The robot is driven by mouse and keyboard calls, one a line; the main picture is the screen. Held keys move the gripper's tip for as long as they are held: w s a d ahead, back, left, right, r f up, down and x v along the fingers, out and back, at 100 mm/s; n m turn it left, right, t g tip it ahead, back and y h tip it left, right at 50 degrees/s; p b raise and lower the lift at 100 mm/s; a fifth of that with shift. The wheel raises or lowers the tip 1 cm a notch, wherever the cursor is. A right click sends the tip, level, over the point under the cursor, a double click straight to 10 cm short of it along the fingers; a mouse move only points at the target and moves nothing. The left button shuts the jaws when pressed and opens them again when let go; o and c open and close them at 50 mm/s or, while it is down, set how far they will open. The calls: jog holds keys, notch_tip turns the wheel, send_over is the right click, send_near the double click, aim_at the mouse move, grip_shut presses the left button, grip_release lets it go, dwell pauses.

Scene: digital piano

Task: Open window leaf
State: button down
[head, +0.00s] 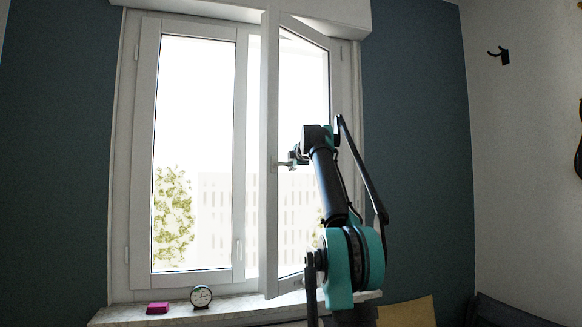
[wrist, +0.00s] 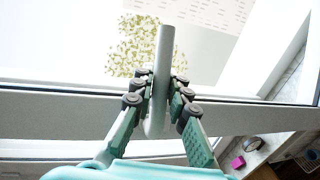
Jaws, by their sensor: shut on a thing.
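The right window leaf (head: 271,200) is white-framed and stands swung partly open into the room, its free edge towards me. The left window leaf (head: 143,150) sits in the frame and looks shut. My gripper (head: 293,158) is at the free edge of the open leaf, at mid height. In the wrist view my gripper (wrist: 165,95) has its fingers on both sides of a grey bar-shaped window handle (wrist: 164,55) and is shut on it. The handle's lower part is partly hidden between the fingers.
A small round clock (head: 201,296) and a pink block (head: 157,308) stand on the window sill (head: 125,314) below the left leaf. A black wall hook (head: 498,55) is on the right wall. A yellowish panel (head: 408,312) is at the lower right.

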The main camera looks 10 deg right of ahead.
jog(key=c, duration=1.5)
grip_release()
jog(key=v, duration=1.2)
